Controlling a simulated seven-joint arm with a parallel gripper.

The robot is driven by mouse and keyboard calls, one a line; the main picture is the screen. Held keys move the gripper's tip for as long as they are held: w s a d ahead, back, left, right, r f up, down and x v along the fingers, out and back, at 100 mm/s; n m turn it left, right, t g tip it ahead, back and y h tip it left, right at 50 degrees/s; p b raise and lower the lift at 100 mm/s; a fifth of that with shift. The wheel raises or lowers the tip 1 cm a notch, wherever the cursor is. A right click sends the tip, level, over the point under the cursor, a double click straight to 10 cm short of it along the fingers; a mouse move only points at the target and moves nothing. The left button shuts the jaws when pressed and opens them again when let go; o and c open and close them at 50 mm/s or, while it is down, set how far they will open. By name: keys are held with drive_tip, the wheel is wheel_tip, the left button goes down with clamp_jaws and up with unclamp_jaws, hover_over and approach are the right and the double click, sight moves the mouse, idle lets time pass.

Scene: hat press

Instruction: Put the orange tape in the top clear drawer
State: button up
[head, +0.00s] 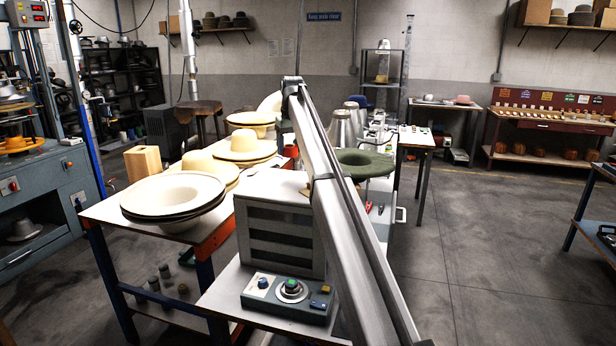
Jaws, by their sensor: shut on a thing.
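I cannot make out the orange tape for certain in the head view. A small orange-red thing (290,150) shows just left of my arm, partly hidden; I cannot tell what it is. No clear drawer can be told apart. A pale handle-like piece (400,214) juts out on the right side of the middle bench, and what it belongs to is mostly behind my arm. My long grey arm crosses the middle of the view from the lower right up to its bend. My gripper and anything in it are not visible.
A green hat (362,162) and metal cones (340,130) stand on the middle bench. Cream hats (174,194) cover the left table. A grey louvred box (281,237) with a control panel (287,294) stands in front. Open floor (490,240) lies to the right.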

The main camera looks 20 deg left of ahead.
drive_tip(key=w+d+f+m, duration=0.1)
drive_tip(key=d+f, duration=0.2)
drive_tip(key=d, duration=1.1)
drive_tip(key=w+d+f+m, duration=0.1)
drive_tip(key=d+f+m, duration=0.15)
drive_tip(key=d, duration=1.05)
drive_tip(key=s+d+f+n, duration=0.2)
drive_tip(key=s+d+f, duration=0.15)
drive_tip(key=s, duration=0.25)
drive_tip(key=shift+n, duration=0.75)
drive_tip(key=shift+f, duration=4.95)
drive_tip(key=shift+f, duration=0.1)
drive_tip(key=o, duration=0.8)
